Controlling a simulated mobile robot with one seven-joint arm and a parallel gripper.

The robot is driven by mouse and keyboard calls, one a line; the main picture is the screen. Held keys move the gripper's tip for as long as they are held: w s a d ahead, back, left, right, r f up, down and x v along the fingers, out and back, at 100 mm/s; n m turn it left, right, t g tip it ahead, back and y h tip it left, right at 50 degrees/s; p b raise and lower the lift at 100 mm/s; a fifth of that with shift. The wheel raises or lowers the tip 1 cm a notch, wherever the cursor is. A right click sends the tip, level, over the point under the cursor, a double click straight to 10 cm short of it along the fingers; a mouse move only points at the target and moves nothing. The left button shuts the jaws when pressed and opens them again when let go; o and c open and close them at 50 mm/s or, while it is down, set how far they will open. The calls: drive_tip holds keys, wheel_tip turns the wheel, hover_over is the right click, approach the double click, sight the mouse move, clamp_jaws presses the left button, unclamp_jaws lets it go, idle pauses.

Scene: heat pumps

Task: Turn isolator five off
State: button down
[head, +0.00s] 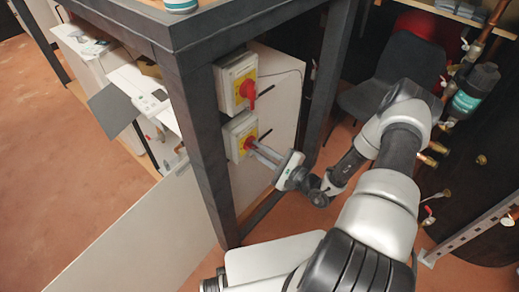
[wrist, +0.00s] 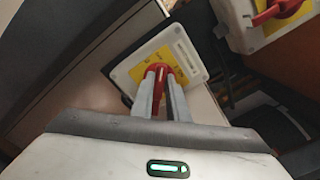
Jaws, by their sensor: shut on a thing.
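Two isolators, pale boxes with yellow plates and red handles, are mounted one above the other on the dark frame. The lower isolator (head: 231,132) also shows in the wrist view (wrist: 190,55). My gripper (head: 253,146) reaches it from the right, and its fingers are shut on the red handle (wrist: 163,73), one on each side. The fingers partly hide that handle. The upper isolator (head: 226,87), at the top right of the wrist view (wrist: 238,20), is untouched, with its red handle in plain view. I cannot read any number on either one.
A dark post (head: 205,150) of the frame stands just left of the isolators, and another (head: 328,80) stands to the right. A dark chair (head: 395,85) is behind my arm. Pipes and valves (head: 470,90) stand at the far right. Open floor lies at left.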

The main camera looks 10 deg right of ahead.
drive_tip(key=n, duration=0.4)
drive_tip(key=shift+f+n, duration=0.2)
drive_tip(key=shift+n, duration=0.1)
drive_tip(key=shift+f+n, duration=0.1)
drive_tip(key=shift+n, duration=1.8)
drive_tip(key=c, duration=1.7)
unclamp_jaws()
drive_tip(key=shift+s, duration=0.1)
drive_tip(key=p+v, duration=0.1)
drive_tip(key=v, duration=1.6)
drive_tip(key=shift+s+d, duration=0.1)
drive_tip(key=shift+s, duration=0.05)
